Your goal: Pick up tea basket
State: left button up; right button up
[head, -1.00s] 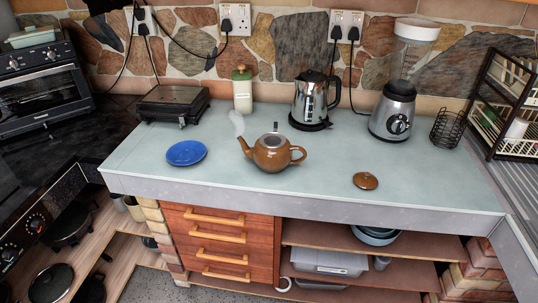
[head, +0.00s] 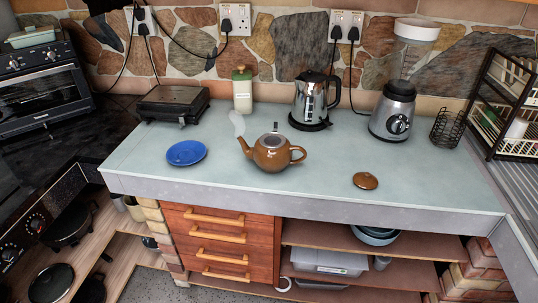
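A brown teapot (head: 272,156) stands on the pale countertop near its middle, with its spout to the left and handle to the right. Its top looks open, and a small metallic piece (head: 275,127) sticks up there; it may be part of a tea basket set in the pot, but it is too small to tell. White steam rises at the spout. The brown lid (head: 366,181) lies apart on the counter to the right. Neither of my grippers is in view.
A blue plate (head: 186,153) lies left of the teapot. A kettle (head: 308,100), a blender (head: 393,113), a bottle (head: 242,92), a grill (head: 172,103) and a black wire basket (head: 447,129) stand behind. The counter's front is mostly clear.

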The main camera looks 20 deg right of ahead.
aim_at(274, 140)
jog(key=i+j, duration=0.6)
jog(key=j+z, duration=0.15)
jog(key=z, duration=1.75)
